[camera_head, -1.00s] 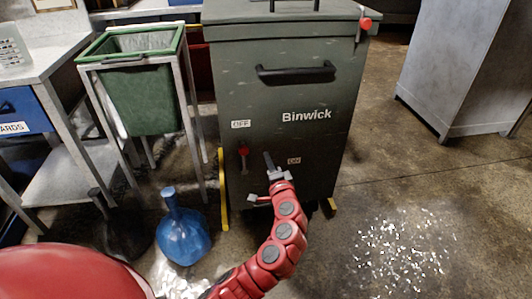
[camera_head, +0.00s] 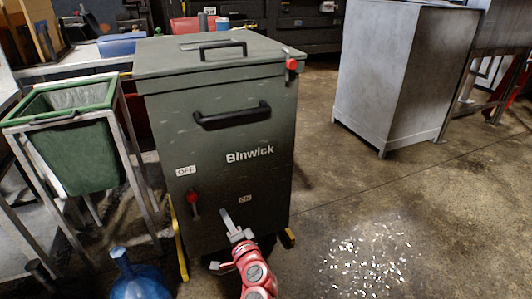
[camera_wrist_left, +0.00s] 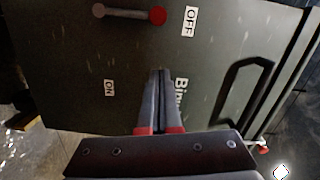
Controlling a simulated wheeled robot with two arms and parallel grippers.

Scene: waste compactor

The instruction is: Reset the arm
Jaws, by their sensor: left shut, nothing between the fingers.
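My left gripper (camera_head: 231,226) is in front of the lower front panel of the green Binwick compactor (camera_head: 225,130). Its fingers are together and hold nothing; the left wrist view also shows the closed fingers (camera_wrist_left: 158,95) pointing at the panel. A small lever with a red knob (camera_head: 192,197) sits to the left of the gripper, apart from it, and shows in the left wrist view (camera_wrist_left: 158,15). My right gripper is not in view.
A green bin (camera_head: 75,150) in a metal frame stands left of the compactor. A blue bottle (camera_head: 138,280) is on the floor at lower left. A grey cabinet (camera_head: 400,75) stands at the back right. Shiny scraps (camera_head: 370,255) lie on the otherwise open floor at right.

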